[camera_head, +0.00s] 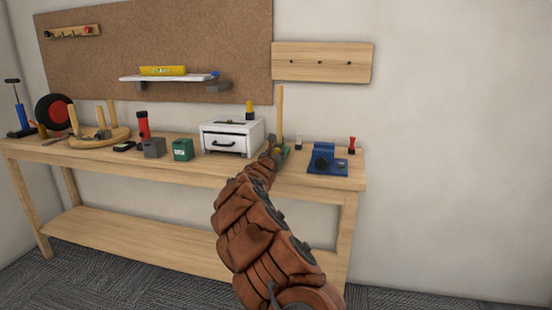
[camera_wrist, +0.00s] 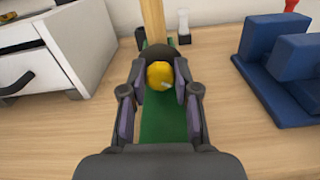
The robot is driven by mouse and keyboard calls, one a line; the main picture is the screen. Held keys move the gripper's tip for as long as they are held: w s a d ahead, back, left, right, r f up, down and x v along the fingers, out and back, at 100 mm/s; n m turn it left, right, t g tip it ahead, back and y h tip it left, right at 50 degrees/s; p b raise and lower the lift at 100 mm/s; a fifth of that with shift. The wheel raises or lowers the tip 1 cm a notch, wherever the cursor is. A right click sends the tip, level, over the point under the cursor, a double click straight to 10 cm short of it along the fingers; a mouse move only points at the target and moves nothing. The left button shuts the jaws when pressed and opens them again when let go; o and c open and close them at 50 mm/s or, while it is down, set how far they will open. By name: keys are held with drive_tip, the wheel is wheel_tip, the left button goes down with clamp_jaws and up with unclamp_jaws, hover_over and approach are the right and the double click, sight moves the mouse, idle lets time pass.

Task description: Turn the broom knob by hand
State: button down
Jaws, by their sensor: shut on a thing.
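In the wrist view a yellow knob (camera_wrist: 160,76) with a small pale mark sits on a dark round mount at the foot of an upright wooden handle (camera_wrist: 153,22). A green base (camera_wrist: 163,122) lies on the bench below it. My gripper (camera_wrist: 160,84) has its two purple-padded fingers on either side of the knob, shut on it. In the head view the wooden handle (camera_head: 280,112) stands upright on the bench, and my gripper (camera_head: 271,155) is at its foot. My gripper and arm hide most of the knob there.
A white drawer box (camera_head: 231,137) stands close on the left, also in the wrist view (camera_wrist: 50,58). A blue block fixture (camera_head: 328,160) is close on the right. Bare bench top (camera_wrist: 236,120) lies between.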

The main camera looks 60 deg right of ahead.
drive_tip(key=shift+f+m+b, duration=0.25)
drive_tip(key=shift+m+b, duration=1.05)
drive_tip(key=shift+b, duration=0.9)
drive_tip(key=shift+r+m+b, duration=0.2)
drive_tip(key=shift+m+b, duration=0.2)
drive_tip(key=shift+b, duration=0.1)
drive_tip(key=c, duration=0.9)
unclamp_jaws()
